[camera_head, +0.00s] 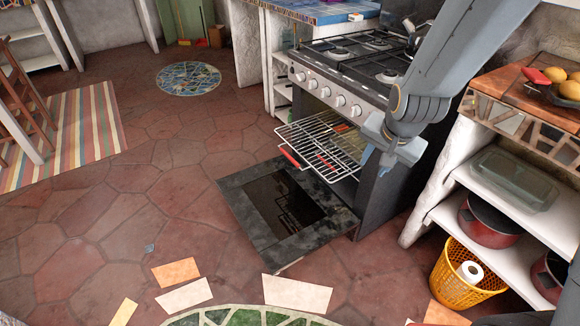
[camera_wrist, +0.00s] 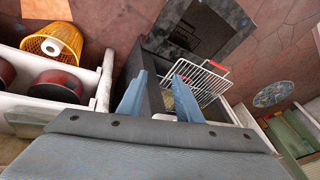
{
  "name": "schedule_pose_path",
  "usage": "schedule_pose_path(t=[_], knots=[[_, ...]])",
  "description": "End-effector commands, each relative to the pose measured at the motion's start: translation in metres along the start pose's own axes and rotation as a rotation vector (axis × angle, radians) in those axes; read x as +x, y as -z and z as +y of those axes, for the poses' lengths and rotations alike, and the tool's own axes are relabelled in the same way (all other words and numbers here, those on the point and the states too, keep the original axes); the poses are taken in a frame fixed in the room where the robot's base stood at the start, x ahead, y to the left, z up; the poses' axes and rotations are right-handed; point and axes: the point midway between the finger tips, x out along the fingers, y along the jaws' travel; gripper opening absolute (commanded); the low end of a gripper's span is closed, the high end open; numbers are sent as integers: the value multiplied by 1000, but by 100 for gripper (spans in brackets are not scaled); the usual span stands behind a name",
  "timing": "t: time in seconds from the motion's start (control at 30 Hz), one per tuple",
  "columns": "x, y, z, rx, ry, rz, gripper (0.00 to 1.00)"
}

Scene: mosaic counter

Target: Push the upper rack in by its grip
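The oven (camera_head: 345,98) stands with its door (camera_head: 285,205) folded down open. Wire racking (camera_head: 318,128) sticks out of the oven above the door. Two red grips show on it, one at the front left (camera_head: 290,157) and one further right (camera_head: 325,163). Which belongs to the upper rack I cannot tell. In the wrist view the wire rack (camera_wrist: 205,82) and one red grip (camera_wrist: 217,67) lie beyond my right finger. My gripper (camera_wrist: 158,92) is open and empty, its blue fingers apart. In the head view it hangs just right of the racking (camera_head: 372,160).
A white shelf unit (camera_head: 450,210) stands close on the right, with red pots (camera_head: 488,222) and a glass dish (camera_head: 515,180). A yellow basket (camera_head: 460,278) is on the floor before it. Loose tiles (camera_head: 185,295) lie in front.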

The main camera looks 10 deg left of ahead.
Motion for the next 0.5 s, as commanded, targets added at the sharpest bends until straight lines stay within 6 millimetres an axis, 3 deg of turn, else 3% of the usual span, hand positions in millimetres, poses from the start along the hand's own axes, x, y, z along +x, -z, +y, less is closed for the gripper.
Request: schedule_pose_path(t=[0.03, 0.1, 0.5], knots=[[32, 4, -12, 49, 27, 25, 32], [61, 13, -29, 129, 72, 65, 32], [214, 39, -130, 586, 403, 187, 32]])
